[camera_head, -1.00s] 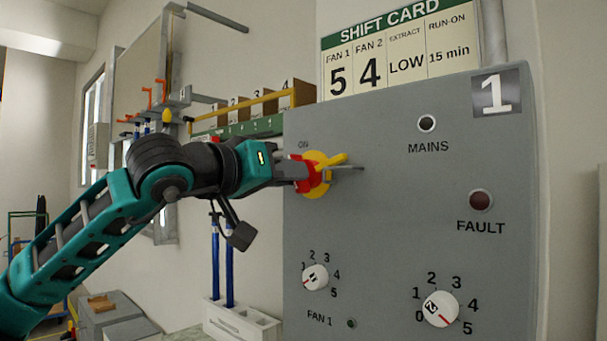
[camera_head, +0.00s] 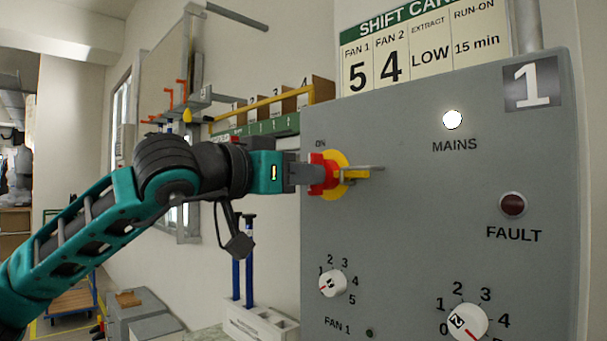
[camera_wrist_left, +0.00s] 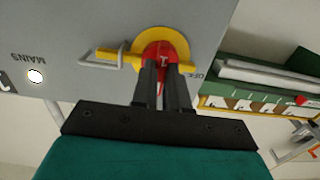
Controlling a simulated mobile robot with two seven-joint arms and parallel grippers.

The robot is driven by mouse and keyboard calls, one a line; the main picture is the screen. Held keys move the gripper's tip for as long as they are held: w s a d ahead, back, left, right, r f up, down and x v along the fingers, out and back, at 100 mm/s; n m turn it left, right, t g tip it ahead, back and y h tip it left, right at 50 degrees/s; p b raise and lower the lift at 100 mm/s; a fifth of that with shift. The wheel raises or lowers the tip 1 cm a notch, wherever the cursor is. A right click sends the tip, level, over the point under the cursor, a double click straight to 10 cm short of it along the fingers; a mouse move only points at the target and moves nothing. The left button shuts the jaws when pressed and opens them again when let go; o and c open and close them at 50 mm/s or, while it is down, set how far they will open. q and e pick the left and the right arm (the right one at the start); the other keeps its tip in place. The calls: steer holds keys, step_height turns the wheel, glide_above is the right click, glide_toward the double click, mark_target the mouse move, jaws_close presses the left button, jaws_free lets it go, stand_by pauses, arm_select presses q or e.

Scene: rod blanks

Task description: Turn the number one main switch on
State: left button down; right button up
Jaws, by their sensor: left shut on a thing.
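The grey panel marked 1 (camera_head: 430,210) carries the main switch (camera_head: 332,174), a red knob on a yellow disc with a yellow bar and a metal hasp. The switch also shows in the left wrist view (camera_wrist_left: 158,48). My left gripper (camera_head: 314,174) is shut on the red knob, its two dark fingers on either side of it in the left wrist view (camera_wrist_left: 163,85). The gripper hides part of the knob. The MAINS lamp (camera_head: 452,119) glows white. It is lit in the left wrist view too (camera_wrist_left: 36,76). My right gripper is not in view.
The FAULT lamp (camera_head: 512,205) is dark red. Two numbered dials, one at left (camera_head: 333,284) and one at right (camera_head: 467,322), sit below the switch. A shift card (camera_head: 428,52) is above the panel. A numbered rack (camera_head: 262,108) stands behind my left arm.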

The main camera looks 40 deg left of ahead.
arm_select(q)
steer(key=c, duration=1.1)
jaws_free()
steer(key=shift+c, duration=0.2)
steer(key=s+a+b, duration=0.1)
steer(key=s+b, duration=0.5)
steer(key=s, duration=0.7)
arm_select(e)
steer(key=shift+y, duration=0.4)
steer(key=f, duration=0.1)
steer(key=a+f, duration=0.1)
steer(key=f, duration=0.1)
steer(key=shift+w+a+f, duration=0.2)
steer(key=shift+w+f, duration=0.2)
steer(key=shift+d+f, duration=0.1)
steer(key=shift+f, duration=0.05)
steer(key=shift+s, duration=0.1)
